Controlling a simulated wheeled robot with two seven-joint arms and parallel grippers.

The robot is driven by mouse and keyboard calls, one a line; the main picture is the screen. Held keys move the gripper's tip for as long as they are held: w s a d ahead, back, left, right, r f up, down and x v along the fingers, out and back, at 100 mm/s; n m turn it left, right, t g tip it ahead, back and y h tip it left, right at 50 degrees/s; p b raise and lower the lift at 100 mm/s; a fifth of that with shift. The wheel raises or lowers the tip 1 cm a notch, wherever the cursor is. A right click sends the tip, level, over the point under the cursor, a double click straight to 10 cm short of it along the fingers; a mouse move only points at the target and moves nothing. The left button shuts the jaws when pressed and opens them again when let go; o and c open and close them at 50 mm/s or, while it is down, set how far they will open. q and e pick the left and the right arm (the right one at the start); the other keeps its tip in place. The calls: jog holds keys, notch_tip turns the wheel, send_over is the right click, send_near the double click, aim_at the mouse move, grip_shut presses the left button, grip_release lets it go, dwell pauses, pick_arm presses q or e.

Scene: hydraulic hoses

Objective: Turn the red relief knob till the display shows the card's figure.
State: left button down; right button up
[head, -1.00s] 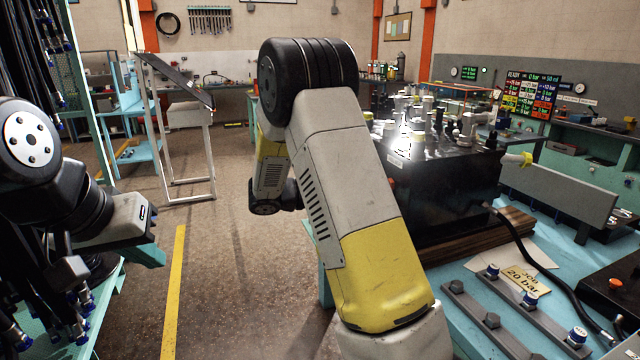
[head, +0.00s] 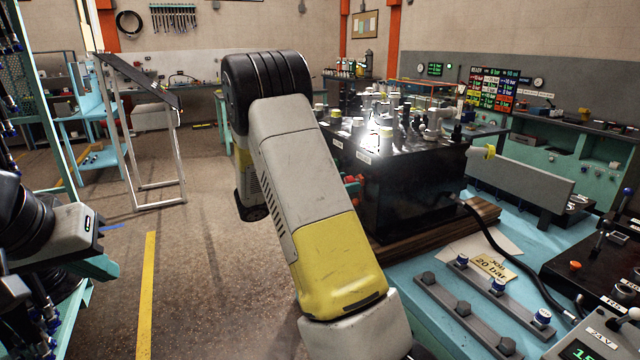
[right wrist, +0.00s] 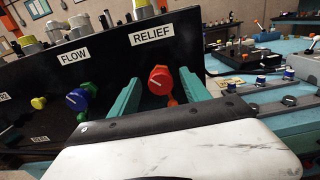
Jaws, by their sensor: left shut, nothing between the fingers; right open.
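In the head view, my right arm hides this gripper. The card (head: 492,266) lies on the bench and reads "JOB 20 bar". A green display (head: 585,350) at the bottom right is cut off. The wall board (head: 492,88) shows small figures in bar that I cannot read surely. My left gripper (head: 98,266) is shut and empty.
A blue FLOW knob (right wrist: 77,98) and a yellow knob (right wrist: 38,103) sit left of the red one. A black hose (head: 510,250) runs from the black block (head: 410,195) across the bench. Bolted grey bars (head: 465,312) lie in front.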

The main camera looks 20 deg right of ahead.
grip_shut()
jog(key=shift+m, duration=0.3)
jog(key=m, duration=0.8)
jog(key=shift+s, duration=0.15)
dwell(0.5)
grip_release()
